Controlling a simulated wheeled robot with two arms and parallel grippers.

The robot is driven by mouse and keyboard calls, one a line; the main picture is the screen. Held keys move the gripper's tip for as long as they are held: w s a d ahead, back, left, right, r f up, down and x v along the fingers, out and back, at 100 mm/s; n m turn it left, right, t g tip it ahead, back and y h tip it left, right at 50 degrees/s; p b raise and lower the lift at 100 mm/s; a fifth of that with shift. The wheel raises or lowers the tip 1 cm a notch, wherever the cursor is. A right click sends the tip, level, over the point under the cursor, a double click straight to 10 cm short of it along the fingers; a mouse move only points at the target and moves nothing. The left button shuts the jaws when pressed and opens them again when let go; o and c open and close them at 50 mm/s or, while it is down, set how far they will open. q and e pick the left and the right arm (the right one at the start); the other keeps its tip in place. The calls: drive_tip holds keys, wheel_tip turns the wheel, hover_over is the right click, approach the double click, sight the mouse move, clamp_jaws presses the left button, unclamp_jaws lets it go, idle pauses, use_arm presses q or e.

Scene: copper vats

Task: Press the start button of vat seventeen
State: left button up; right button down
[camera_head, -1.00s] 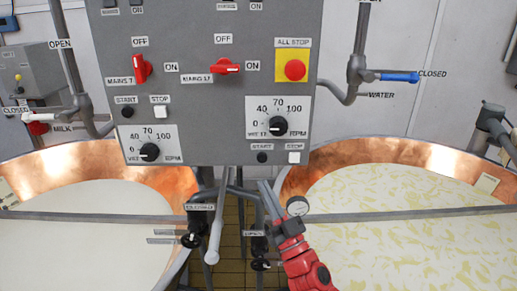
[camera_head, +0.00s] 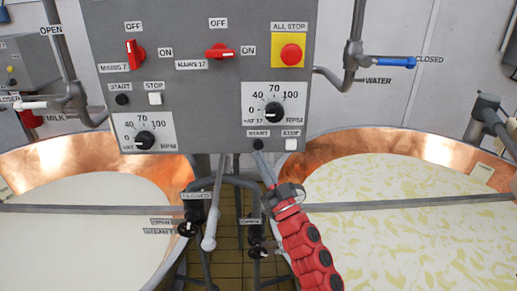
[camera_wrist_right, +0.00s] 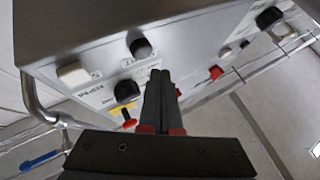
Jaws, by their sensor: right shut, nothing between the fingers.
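The start button of vat seventeen is a small black button (camera_head: 258,145) at the bottom edge of the grey panel (camera_head: 205,85), left of a white stop button (camera_head: 291,145). In the right wrist view the start button (camera_wrist_right: 142,47) sticks out beyond my fingertips, with the white stop button (camera_wrist_right: 73,74) to its left. My right gripper (camera_head: 260,154) is shut and empty, its tips just below the start button in the head view. The wrist view also shows its tips (camera_wrist_right: 160,76), seemingly a little apart from the button. My left gripper is not in view.
Above the button are a speed dial (camera_head: 274,112), the red mains 17 switch (camera_head: 219,51), turned horizontal, and the red all-stop button (camera_head: 290,53). Vat seven's start button (camera_head: 122,99) is at the left. Pipes and valve handles (camera_head: 256,232) hang below the panel.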

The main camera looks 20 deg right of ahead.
sight(251, 136)
drive_tip(key=shift+w+d+r, duration=0.1)
drive_tip(key=shift+w+d, duration=0.05)
drive_tip(key=shift+w, duration=0.5)
drive_tip(key=shift+w, duration=0.15)
idle(1.5)
drive_tip(key=shift+w+d, duration=0.15)
drive_tip(key=shift+w, duration=0.15)
drive_tip(key=shift+w+d, duration=0.15)
drive_tip(key=shift+w, duration=0.25)
idle(0.8)
drive_tip(key=shift+s+a, duration=0.3)
drive_tip(key=shift+s, duration=0.55)
drive_tip(key=shift+s, duration=0.1)
